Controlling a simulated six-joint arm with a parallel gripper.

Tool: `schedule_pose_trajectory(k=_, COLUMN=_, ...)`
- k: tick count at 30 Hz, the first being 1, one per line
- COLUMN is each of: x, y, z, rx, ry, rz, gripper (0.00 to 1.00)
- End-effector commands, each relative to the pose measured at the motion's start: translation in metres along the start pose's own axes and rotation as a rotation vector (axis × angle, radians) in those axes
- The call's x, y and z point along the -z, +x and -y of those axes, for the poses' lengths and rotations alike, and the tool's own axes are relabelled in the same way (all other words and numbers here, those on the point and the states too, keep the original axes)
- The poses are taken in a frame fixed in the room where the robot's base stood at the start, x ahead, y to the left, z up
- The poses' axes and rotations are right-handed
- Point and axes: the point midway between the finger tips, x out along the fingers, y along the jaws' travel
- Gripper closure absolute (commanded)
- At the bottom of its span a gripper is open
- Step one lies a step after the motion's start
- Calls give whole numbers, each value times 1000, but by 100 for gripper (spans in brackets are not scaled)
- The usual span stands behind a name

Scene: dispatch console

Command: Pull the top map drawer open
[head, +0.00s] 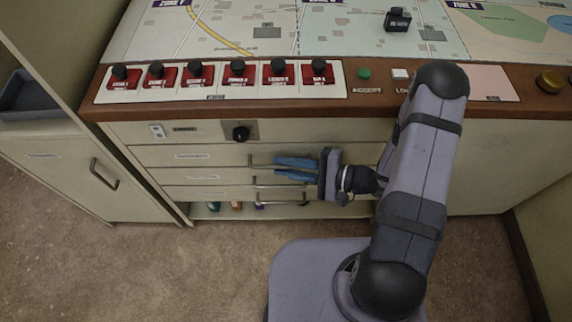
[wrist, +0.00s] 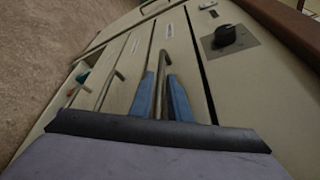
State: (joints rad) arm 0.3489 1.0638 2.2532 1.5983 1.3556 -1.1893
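The top map drawer (head: 195,156) is a cream front with a small label, just under the console's panel strip, and it looks shut. Its metal bar handle (head: 256,162) is partly hidden by my gripper in the head view. My gripper (head: 280,168) reaches in from the right with its two blue fingers at this handle. In the wrist view the open fingers (wrist: 160,92) stand one on each side of the top handle (wrist: 161,85), with small gaps visible. Whether either finger touches the bar, I cannot tell.
Two more drawers with bar handles (head: 280,184) lie close below. A black knob (head: 241,133) sits on the panel above; it also shows in the wrist view (wrist: 228,37). Below the drawers is an open shelf with small coloured items (head: 237,206). The carpet (head: 150,260) in front is clear at left.

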Motion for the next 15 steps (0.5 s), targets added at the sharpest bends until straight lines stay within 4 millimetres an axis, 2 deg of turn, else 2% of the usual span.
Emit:
schedule_pose_trajectory(k=1, x=0, y=0, z=0, rx=0, ry=0, rz=0, gripper=95)
schedule_pose_trajectory(k=2, x=0, y=0, z=0, rx=0, ry=0, rz=0, gripper=100)
schedule_pose_trajectory(k=8, x=-1, y=-1, z=-1, rx=-1, ry=1, rz=0, gripper=100)
schedule_pose_trajectory(k=15, x=-25, y=-12, z=-22, rx=-4, ry=7, rz=-3, gripper=100)
